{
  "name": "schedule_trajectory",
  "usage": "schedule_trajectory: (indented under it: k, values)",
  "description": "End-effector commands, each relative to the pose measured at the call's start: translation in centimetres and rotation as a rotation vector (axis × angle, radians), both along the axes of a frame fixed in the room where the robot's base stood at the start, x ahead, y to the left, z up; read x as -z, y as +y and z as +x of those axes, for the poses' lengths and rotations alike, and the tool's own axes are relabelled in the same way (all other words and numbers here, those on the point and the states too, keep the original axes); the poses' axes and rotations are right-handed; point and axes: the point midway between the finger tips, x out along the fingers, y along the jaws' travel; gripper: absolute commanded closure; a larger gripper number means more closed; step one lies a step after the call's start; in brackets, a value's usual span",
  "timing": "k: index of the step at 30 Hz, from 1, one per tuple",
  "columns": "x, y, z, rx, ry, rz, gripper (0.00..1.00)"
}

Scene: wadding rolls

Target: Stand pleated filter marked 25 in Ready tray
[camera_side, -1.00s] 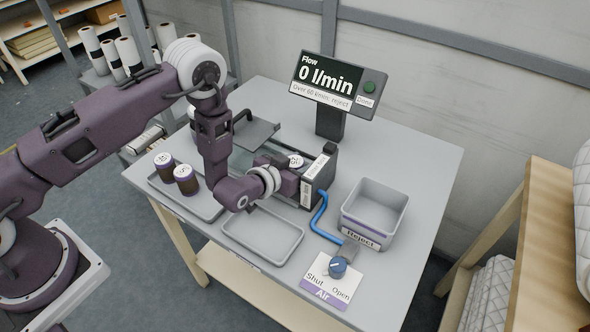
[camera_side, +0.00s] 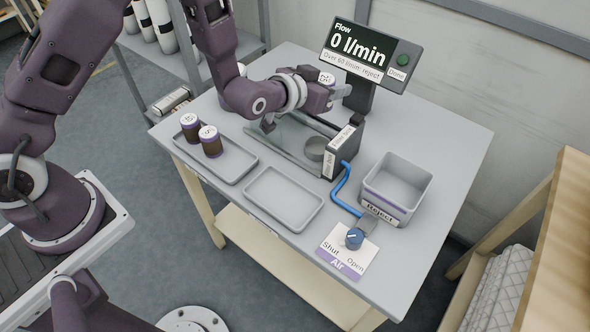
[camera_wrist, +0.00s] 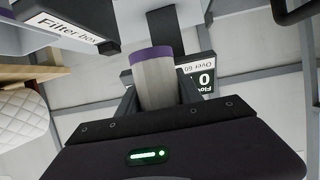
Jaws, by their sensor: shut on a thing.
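My gripper (camera_side: 330,94) is shut on a pleated filter (camera_side: 327,78), holding it raised above the filter box near the display. Its white top carries a number that looks like 25, too small to be sure. In the wrist view the held filter (camera_wrist: 157,82) is a pale cylinder with a purple end band, between my fingers. An empty grey tray (camera_side: 259,212) lies in front of the box; its label cannot be read, so I cannot tell if it is the Ready tray. Another grey tray (camera_side: 232,172) holds two dark filters with white tops (camera_side: 190,126) (camera_side: 210,140).
The filter box (camera_side: 343,152) stands open, with a round seat (camera_side: 316,149) inside. The display (camera_side: 370,53) reads 0 l/min. A blue hose (camera_side: 345,190) runs to the air knob (camera_side: 354,238). The Reject bin (camera_side: 397,187) looks empty.

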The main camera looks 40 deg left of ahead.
Motion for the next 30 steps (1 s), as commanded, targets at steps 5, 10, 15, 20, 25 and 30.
schedule_trajectory:
  k: [5,10,15,20,25,30]
  values:
    - [0.3,-0.1,-1.8,0.102,0.005,-0.001,1.0]
    - [1.3,-0.9,-4.9,0.269,0.004,-0.003,1.0]
    - [1.5,-2.2,-9.7,0.484,0.003,-0.004,1.0]
    - [0.7,-3.4,-13.9,0.648,0.001,-0.002,1.0]
    - [-0.5,-4.1,-17.0,0.758,-0.002,-0.001,1.0]
    - [1.0,-4.4,-17.9,0.788,0.004,-0.004,1.0]
